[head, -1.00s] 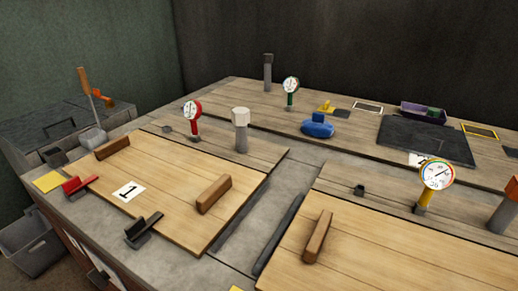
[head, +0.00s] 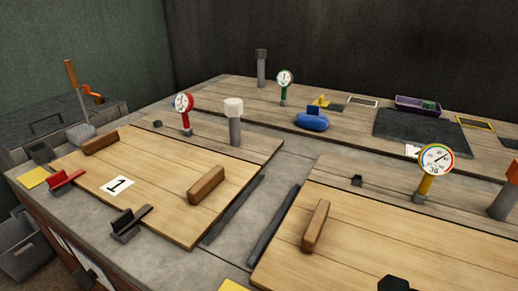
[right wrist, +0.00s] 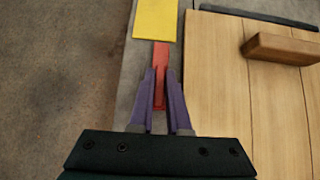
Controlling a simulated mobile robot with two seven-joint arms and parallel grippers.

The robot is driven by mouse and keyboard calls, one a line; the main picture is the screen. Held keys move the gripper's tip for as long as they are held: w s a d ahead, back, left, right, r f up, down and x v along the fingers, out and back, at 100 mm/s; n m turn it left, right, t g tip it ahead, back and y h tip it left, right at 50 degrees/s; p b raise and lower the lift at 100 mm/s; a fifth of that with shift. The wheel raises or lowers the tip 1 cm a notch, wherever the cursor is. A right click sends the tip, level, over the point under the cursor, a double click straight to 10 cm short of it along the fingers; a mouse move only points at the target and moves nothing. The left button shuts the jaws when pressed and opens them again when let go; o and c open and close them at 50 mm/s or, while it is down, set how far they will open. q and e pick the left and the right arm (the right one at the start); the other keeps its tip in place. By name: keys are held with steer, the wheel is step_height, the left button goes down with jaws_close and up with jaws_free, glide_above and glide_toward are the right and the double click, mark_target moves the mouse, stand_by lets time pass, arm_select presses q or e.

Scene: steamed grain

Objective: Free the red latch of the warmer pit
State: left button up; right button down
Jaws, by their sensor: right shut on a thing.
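In the right wrist view a red latch (right wrist: 161,62) runs along the left side of a wooden lid (right wrist: 222,100), just below a yellow square (right wrist: 155,18). My right gripper (right wrist: 161,75) has its purple fingers shut on this red latch, one on each side; they hide part of it. In the head view another red latch (head: 66,182) lies at the left edge of the lid marked 1 (head: 165,175), with no gripper at it. Neither gripper shows in the head view.
Wooden handles stand on the lid marked 1 (head: 206,186) and on the front right lid (head: 316,226). A black latch (head: 130,222) sits by the lid marked 1. Red (head: 183,103), green (head: 285,78) and rainbow-rimmed (head: 436,160) gauges stand up behind. A grey gap (head: 255,213) separates the lids.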

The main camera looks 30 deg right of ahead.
steer(key=c, duration=0.9)
jaws_free()
steer(key=shift+s+d+r, duration=0.1)
steer(key=shift+s+r, duration=0.05)
steer(key=shift+r, duration=0.05)
steer(key=p+v, duration=0.1)
steer(key=v, duration=0.8)
steer(key=shift+s+d+r, duration=0.1)
steer(key=shift+s, duration=0.05)
